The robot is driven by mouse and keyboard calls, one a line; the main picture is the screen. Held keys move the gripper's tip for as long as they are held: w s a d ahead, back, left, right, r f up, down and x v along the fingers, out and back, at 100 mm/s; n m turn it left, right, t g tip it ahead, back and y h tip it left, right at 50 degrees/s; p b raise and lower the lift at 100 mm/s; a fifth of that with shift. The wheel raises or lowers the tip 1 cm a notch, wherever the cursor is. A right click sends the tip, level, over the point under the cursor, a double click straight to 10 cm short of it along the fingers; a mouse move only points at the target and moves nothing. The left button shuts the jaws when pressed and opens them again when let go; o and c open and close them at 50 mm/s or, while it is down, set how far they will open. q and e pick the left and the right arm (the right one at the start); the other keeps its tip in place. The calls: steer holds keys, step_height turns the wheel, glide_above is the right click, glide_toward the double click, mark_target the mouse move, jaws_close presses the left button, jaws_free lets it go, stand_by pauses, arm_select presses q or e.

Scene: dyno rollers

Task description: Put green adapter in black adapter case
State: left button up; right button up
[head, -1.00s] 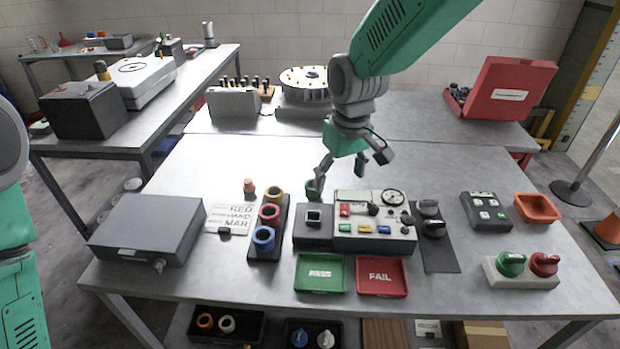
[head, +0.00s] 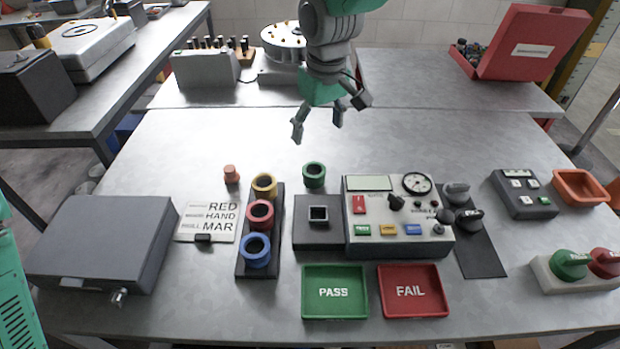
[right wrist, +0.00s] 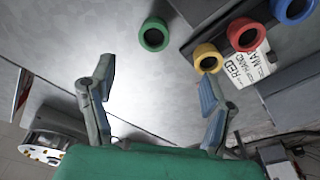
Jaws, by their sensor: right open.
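The green adapter (head: 314,174), a short ring, stands upright on the bare table behind the black block with a square socket. It also shows in the right wrist view (right wrist: 154,36). A long black case (head: 245,267) to its left holds a yellow, a red and a blue adapter in a row; I take this to be the adapter case. My right gripper (head: 318,125) is open and empty, above and behind the green adapter, not touching it. Its spread fingers (right wrist: 158,88) show in the right wrist view. My left gripper is not in view.
A small orange piece (head: 231,174) stands near the case. A grey box (head: 100,240) is at left. A control panel (head: 397,215) stands right of the socket block (head: 318,238). Green PASS (head: 335,308) and red FAIL (head: 410,308) trays lie in front.

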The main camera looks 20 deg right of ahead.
steer(key=w+f, duration=0.1)
steer(key=f, duration=0.1)
steer(key=b, duration=0.1)
glide_above(314, 173)
steer(key=f, duration=0.7)
steer(key=shift+s+a+f, duration=0.15)
steer(key=shift+s+f, duration=0.1)
steer(key=shift+s, duration=0.05)
steer(key=shift+f, duration=0.45)
steer(key=f, duration=0.5)
steer(key=shift+w, duration=0.4)
steer(key=shift+s+r, duration=0.1)
steer(key=shift+r, duration=0.05)
steer(key=c, duration=0.3)
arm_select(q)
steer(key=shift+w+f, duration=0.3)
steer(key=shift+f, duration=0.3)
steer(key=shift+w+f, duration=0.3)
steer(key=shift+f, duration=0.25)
arm_select(e)
steer(key=c, duration=1)
